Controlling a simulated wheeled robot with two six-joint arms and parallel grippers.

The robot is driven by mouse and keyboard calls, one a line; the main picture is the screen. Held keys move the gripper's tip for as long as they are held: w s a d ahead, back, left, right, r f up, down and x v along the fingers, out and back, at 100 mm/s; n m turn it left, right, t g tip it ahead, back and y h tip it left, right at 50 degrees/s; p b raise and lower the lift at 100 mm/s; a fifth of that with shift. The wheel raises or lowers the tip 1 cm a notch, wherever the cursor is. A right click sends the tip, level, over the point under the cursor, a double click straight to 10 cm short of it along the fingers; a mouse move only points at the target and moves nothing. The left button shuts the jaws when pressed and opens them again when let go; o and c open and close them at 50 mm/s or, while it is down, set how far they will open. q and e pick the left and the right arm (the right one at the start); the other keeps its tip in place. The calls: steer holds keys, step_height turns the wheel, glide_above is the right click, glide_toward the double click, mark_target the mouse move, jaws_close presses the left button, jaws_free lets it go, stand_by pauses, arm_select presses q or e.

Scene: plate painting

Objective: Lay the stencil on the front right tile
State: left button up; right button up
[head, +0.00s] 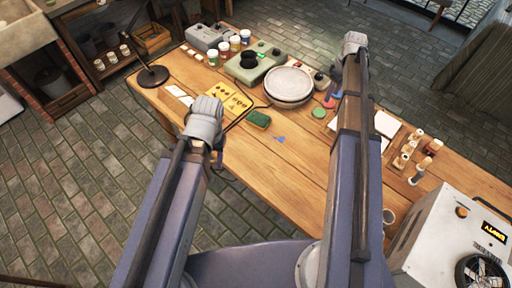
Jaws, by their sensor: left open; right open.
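A yellow sheet with dark cut-out marks (238,103), which looks like the stencil, lies on the wooden table near a second, similar yellow piece (216,90). Small white tiles lie to their left, one at the back (176,91) and one at the front right (187,101). My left gripper (218,160) is open and empty, near the table's front edge, in front of the yellow sheet. My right gripper (334,86) is open, beyond the plate's right side and partly hidden by my own arm.
A green sponge (258,119) and a small blue triangle (280,138) lie mid-table. Paint jars (235,43), a black lamp (152,76) and a small device (252,68) stand around. Bare wood lies front centre.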

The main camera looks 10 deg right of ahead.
steer(key=s+a+m, duration=0.1)
steer(key=s+a, duration=0.6)
steer(key=a, duration=0.4)
steer(key=s+a+m+h, duration=0.1)
steer(key=s+a, duration=0.6)
steer(key=a, duration=0.5)
steer(key=s+a+m, duration=0.1)
steer(key=s+a, duration=0.6)
steer(key=a, duration=0.4)
steer(key=shift+s+a+g+h, duration=0.2)
steer(key=shift+s+g+h, duration=0.1)
steer(key=shift+s+h, duration=0.1)
